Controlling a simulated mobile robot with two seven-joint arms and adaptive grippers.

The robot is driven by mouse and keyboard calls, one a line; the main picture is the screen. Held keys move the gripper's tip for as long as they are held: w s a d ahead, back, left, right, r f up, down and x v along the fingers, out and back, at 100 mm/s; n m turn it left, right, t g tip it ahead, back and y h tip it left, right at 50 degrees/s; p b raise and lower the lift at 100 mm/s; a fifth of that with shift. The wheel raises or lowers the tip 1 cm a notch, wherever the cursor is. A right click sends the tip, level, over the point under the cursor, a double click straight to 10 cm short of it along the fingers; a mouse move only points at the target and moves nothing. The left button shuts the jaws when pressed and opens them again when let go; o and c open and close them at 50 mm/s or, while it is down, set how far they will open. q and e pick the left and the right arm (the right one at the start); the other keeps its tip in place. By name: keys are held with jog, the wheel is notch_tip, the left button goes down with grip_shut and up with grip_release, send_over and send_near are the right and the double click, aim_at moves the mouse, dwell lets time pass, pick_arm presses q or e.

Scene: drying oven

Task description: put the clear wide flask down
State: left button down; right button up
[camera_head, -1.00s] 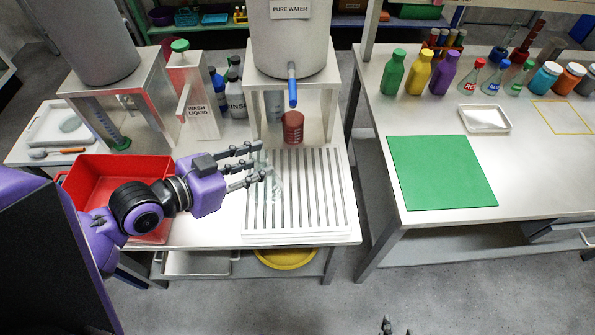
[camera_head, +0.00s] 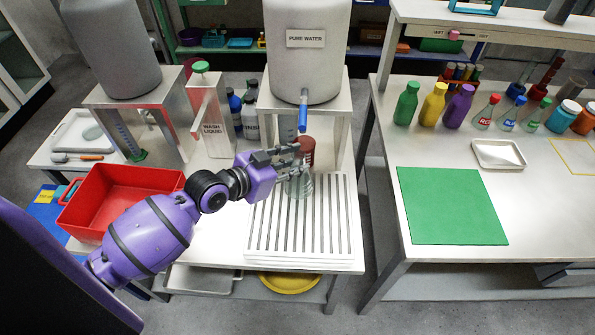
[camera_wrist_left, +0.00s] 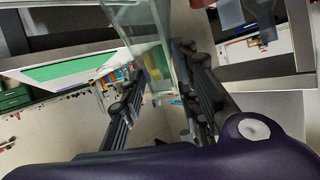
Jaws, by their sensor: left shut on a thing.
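My left gripper (camera_head: 294,160) is shut on the clear wide flask (camera_head: 300,186), a see-through, faintly green glass vessel. The flask hangs below the fingers, roughly upright, over the far part of the white slatted rack (camera_head: 258,240). I cannot tell whether its base touches the slats. In the left wrist view the flask's glass (camera_wrist_left: 150,42) stands between the two dark fingers (camera_wrist_left: 155,95). The fingers hide its upper part in the head view. My right gripper is not in view.
A dark red cup (camera_head: 308,147) stands just behind the gripper, below the blue tap (camera_head: 303,112) of the pure water tank (camera_head: 308,65). A red bin (camera_head: 105,195) lies left. The rack's front is clear. A green mat (camera_head: 452,205) lies on the right table.

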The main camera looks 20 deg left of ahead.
pick_arm(q)
jog(key=w+f, duration=0.2)
jog(key=shift+w+d+f, duration=0.1)
jog(key=shift+d+f, duration=0.1)
jog(key=shift+f, duration=0.1)
notch_tip(320, 180, down, 3)
jog(key=shift+f+b, duration=0.1)
jog(key=shift+b, duration=0.3)
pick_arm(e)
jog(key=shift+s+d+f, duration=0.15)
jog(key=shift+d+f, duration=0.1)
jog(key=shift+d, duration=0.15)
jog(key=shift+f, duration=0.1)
pick_arm(q)
jog(key=shift+f, duration=0.1)
jog(key=c, duration=1.3)
grip_release()
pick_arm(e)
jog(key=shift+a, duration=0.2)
